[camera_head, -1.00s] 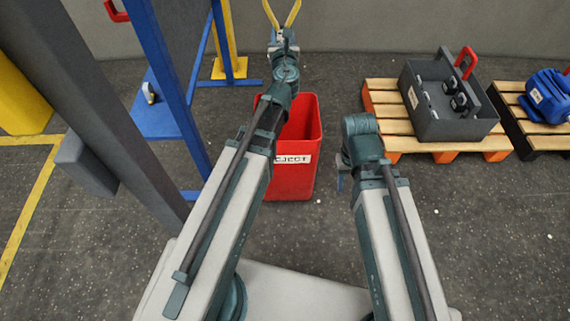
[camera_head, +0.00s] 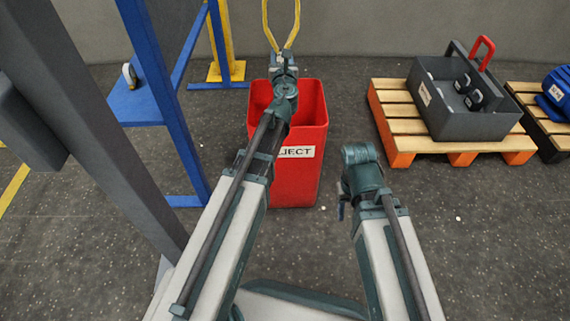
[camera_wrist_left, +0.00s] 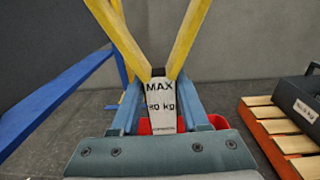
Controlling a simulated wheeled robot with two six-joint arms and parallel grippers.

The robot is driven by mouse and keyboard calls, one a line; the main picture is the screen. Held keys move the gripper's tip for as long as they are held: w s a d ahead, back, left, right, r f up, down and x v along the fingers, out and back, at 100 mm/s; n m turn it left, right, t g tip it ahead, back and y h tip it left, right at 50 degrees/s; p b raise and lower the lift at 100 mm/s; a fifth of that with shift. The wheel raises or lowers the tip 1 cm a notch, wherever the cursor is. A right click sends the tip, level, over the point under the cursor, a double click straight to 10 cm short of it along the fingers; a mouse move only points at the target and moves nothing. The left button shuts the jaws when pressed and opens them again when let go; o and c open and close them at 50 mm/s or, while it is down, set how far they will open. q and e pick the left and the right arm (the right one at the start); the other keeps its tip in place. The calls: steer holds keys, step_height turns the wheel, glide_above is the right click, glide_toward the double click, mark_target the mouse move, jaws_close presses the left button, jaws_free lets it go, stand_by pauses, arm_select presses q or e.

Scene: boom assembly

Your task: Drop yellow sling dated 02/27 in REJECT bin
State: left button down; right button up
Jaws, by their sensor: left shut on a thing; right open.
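The yellow sling (camera_head: 265,22) is held up by my left gripper (camera_head: 284,58), which is shut on it. Part of the bin shows behind the fingers in the left wrist view (camera_wrist_left: 218,122). My right gripper (camera_head: 341,207) is open and empty, largely hidden by its own wrist.
A blue frame (camera_head: 165,100) stands left of the bin, with a grey post (camera_head: 85,120) nearer. A pallet (camera_head: 400,142) at the right carries a grey toolbox (camera_head: 470,122) with a red-handled shackle. A blue motor (camera_head: 558,85) is at the far right. Floor between bin and pallet is clear.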

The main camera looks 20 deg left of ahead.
arm_select(q)
steer(key=shift+w+f+b, duration=0.2)
steer(key=shift+f+b, duration=0.25)
steer(key=shift+f, duration=0.55)
arm_select(e)
steer(key=shift+f, duration=1.05)
arm_select(q)
step_height(320, 180, down, 6)
steer(key=b, duration=0.6)
arm_select(e)
step_height(320, 180, down, 6)
steer(key=shift+r, duration=0.1)
arm_select(q)
steer(key=shift+r, duration=0.1)
steer(key=shift+c, duration=1.6)
jaws_free()
steer(key=shift+s, duration=0.1)
